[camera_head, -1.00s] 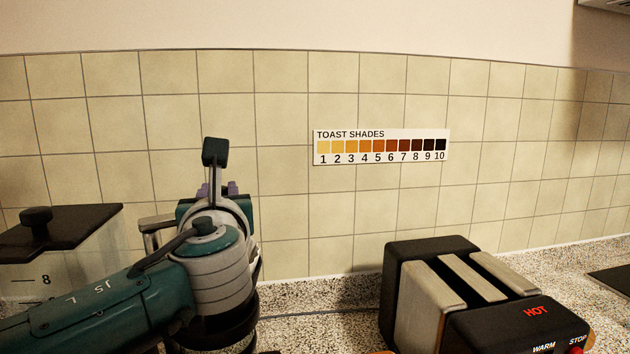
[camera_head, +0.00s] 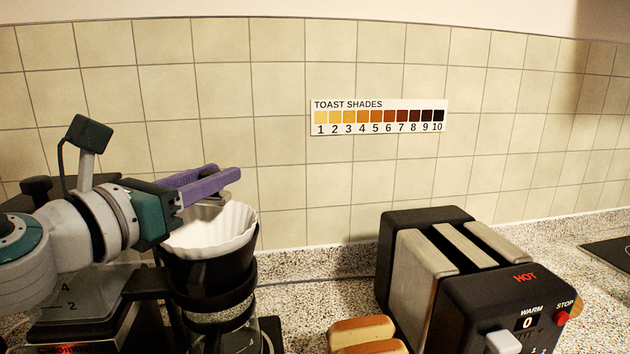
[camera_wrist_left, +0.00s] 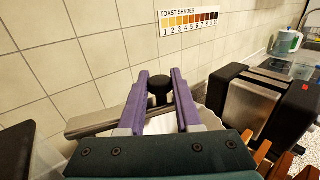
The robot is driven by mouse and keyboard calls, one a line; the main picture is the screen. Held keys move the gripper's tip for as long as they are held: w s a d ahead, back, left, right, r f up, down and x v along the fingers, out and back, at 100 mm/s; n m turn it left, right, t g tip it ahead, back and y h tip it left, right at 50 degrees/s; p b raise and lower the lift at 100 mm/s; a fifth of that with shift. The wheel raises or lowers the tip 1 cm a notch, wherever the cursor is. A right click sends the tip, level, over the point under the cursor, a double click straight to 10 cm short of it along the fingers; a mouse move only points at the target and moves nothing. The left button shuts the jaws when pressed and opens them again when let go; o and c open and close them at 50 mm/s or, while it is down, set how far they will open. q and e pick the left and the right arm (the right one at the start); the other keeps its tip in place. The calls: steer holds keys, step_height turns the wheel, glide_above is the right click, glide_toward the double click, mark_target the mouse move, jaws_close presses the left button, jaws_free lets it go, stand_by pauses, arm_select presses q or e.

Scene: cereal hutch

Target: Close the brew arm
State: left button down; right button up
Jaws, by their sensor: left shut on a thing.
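My left gripper (camera_head: 222,178) reaches in from the left, its purple fingers pointing right above the filter basket. In the left wrist view the fingers (camera_wrist_left: 159,76) close around a black knob (camera_wrist_left: 158,90). The brew arm, a grey metal bar (camera_wrist_left: 95,121), runs beneath the fingers. In the head view only a small metal piece of the brew arm (camera_head: 216,199) shows under the fingers. The white paper filter (camera_head: 212,232) sits in the black basket (camera_head: 208,277) above the glass carafe. My wrist hides much of the coffee maker. My right gripper is not in view.
A black and steel toaster (camera_head: 470,275) stands on the counter to the right. Bread slices (camera_head: 362,331) lie in front of it. The tank (camera_head: 80,295) is behind my arm at left. The tiled wall (camera_head: 300,190) closes off the back.

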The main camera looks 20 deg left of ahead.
arm_select(q)
steer(key=shift+s+m+h+b, duration=0.25)
steer(key=shift+m+h+b, duration=0.05)
steer(key=shift+h, duration=0.2)
steer(key=c, duration=0.6)
jaws_free()
steer(key=shift+s, duration=0.1)
steer(key=shift+s+f, duration=0.1)
steer(key=shift+s, duration=0.15)
steer(key=s, duration=0.2)
steer(key=s+b, duration=0.1)
steer(key=s, duration=0.1)
steer(key=s+a+b, duration=0.1)
steer(key=s, duration=0.2)
steer(key=shift+s+a+b, duration=0.2)
steer(key=shift+s+b, duration=0.15)
steer(key=shift+s, duration=0.7)
